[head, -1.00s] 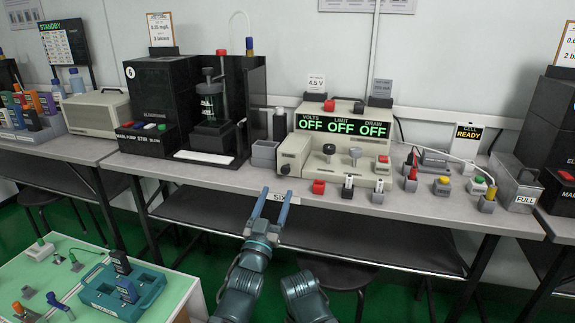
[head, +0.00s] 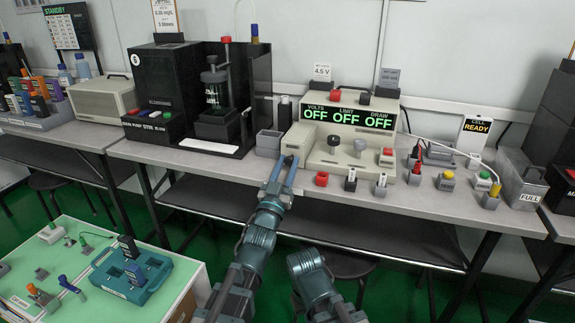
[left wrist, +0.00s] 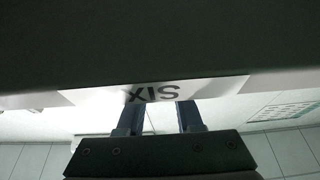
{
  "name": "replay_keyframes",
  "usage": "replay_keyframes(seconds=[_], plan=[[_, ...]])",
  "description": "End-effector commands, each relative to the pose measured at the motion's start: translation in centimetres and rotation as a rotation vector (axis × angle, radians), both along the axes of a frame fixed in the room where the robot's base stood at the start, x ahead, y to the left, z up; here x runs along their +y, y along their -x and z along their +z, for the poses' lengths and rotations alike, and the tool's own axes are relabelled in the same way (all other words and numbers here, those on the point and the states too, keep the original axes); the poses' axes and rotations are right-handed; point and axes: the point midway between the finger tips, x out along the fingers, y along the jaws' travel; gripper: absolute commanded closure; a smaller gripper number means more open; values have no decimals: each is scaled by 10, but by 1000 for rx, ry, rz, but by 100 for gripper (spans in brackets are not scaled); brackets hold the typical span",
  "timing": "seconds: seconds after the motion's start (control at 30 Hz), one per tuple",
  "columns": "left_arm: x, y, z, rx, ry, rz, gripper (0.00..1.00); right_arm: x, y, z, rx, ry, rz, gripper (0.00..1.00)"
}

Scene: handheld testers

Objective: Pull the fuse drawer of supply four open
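The supply (head: 347,123) is a beige box on the bench, with OFF under volts, limit and draw on its green display. At its left front is a beige block (head: 297,140), which appears to be the fuse drawer; its round front knob is hidden behind my gripper. My left gripper (head: 284,165) is at the bench's front edge before that block, its two fingers apart. I cannot tell whether they touch the knob. In the left wrist view the fingers (left wrist: 158,118) stand apart, tips hidden behind the bench edge and its SIX label (left wrist: 153,93). My right gripper is out of view.
A grey open box (head: 268,143) stands left of the supply. A teal case (head: 131,278) lies on the low table at lower left.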

Motion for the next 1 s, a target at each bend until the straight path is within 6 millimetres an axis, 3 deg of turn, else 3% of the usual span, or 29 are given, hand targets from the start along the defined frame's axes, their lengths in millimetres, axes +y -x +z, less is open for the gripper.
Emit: replay_keyframes(seconds=[0.03,0.17,1.0], plan=[[0,0,0,0,0,0,78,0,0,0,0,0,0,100],[0,0,0,0,0,0,100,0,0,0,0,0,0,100],[0,0,0,0,0,0,100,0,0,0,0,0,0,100]])
